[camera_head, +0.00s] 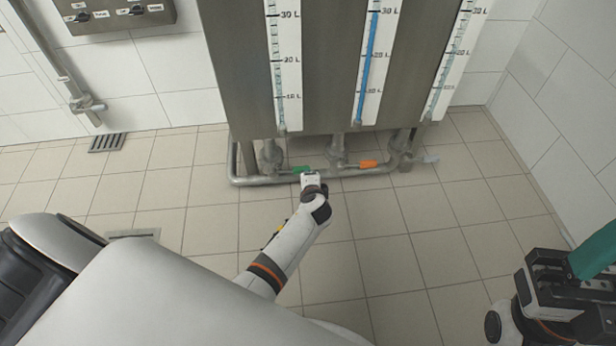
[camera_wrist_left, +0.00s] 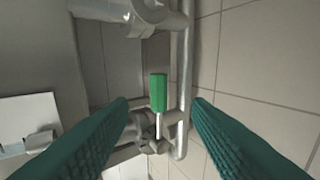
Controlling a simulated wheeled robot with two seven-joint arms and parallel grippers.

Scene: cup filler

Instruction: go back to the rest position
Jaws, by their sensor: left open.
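My left gripper (camera_head: 310,178) is at the pipework under the steel tank (camera_head: 330,60). In the left wrist view my left gripper (camera_wrist_left: 160,104) has its two green fingers wide apart, with nothing held. A green valve handle (camera_wrist_left: 159,92) shows between and beyond the fingertips, with a gap on both sides. In the head view the green handle (camera_head: 300,169) shows just beyond the left wrist. My right gripper (camera_head: 592,262) is at the right edge, with one green finger partly in view; its opening is cut off.
A horizontal pipe (camera_head: 255,181) runs low along the tank's front. An orange handle (camera_head: 369,164) is on the pipework to the right. The tank has several level gauges. A grey control box (camera_head: 115,14) is on the tiled wall. The tiled floor (camera_head: 400,260) is clear between my arms.

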